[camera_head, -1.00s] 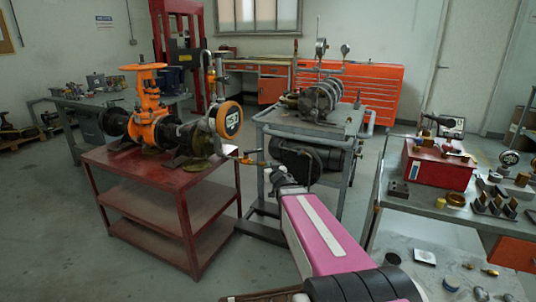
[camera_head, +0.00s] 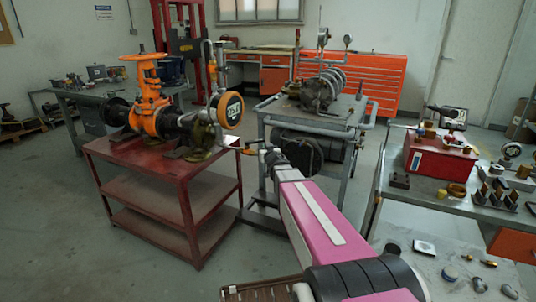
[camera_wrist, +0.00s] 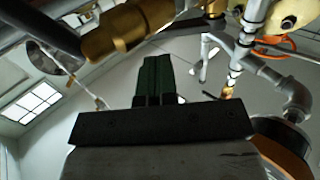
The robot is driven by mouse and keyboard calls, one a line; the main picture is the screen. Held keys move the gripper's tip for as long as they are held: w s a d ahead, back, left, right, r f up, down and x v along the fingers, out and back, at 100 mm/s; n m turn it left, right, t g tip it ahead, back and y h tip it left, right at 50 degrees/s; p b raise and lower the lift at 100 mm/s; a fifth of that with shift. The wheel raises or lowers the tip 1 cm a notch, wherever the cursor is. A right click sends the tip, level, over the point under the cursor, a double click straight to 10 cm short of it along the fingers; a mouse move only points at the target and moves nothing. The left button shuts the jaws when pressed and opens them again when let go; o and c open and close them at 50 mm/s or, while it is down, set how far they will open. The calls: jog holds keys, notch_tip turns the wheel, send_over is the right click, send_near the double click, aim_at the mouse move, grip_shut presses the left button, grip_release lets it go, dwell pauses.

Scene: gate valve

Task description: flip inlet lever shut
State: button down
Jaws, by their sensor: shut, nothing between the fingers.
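The orange gate valve (camera_head: 150,100) stands with its pipe and round orange-rimmed gauge (camera_head: 231,110) on a red cart (camera_head: 150,160). A small brass fitting (camera_head: 249,150) sticks out at the right end of this line, past the cart's edge. I cannot clearly make out the lever's shape or angle. My gripper is at the end of my pink arm, close to the brass fitting. In the wrist view my gripper (camera_wrist: 155,75) has its dark fingers together and empty. A large brass part (camera_wrist: 130,32) passes close beyond the fingertips; I cannot tell whether they touch.
A grey cart (camera_head: 330,125) with a pump stands just behind my gripper. A bench (camera_head: 430,205) with a red box (camera_head: 440,160) and small parts is at the right. Grey pipes (camera_wrist: 250,60) run at the right in the wrist view. Open floor lies in front of the red cart.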

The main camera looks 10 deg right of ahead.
aim_at(262, 141)
jog(key=w, duration=0.5)
jog(key=shift+a, duration=0.35)
jog(key=shift+w, duration=0.15)
jog(key=shift+w+d, duration=0.2)
jog(key=shift+w, duration=1.55)
jog(key=shift+s, duration=0.15)
